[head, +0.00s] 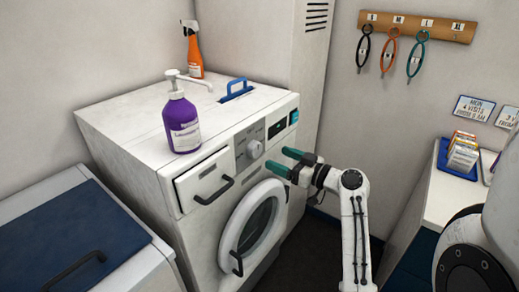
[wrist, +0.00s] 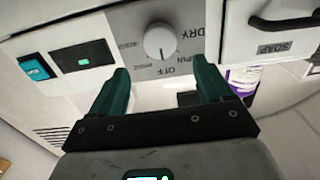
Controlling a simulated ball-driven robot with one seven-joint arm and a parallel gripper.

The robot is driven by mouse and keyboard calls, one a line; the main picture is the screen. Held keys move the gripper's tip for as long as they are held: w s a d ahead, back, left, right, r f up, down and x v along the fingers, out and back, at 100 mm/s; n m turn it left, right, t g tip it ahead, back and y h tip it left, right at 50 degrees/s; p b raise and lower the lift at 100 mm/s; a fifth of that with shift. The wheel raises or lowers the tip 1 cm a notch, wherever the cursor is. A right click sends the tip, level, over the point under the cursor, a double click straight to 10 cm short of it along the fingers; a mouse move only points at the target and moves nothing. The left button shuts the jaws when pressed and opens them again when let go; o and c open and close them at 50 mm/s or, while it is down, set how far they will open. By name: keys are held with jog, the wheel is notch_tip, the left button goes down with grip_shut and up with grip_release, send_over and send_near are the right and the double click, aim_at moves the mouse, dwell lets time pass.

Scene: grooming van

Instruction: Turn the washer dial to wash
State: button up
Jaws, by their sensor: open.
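The washer dial (head: 254,149) is a round light-grey knob on the grey control panel of the white washer (head: 215,228). In the wrist view the dial (wrist: 160,41) appears with printed labels around it. My gripper (head: 280,160) has teal fingers, open and empty, in front of the panel and to the right of the dial. In the wrist view its fingers (wrist: 160,72) lie either side of the dial's line, short of it and apart from it.
A soap drawer (head: 205,180) with a dark handle sits left of the dial, and the round door (head: 254,224) is below. A small display (head: 277,129) and a teal button (head: 294,117) are to the right. A purple pump bottle (head: 181,122) stands on top.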

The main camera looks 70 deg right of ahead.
aim_at(258, 149)
jog(key=p+x, duration=0.1)
jog(key=x, duration=0.6)
jog(key=shift+w+p, duration=0.3)
jog(key=shift+p, duration=0.05)
jog(key=c, duration=1)
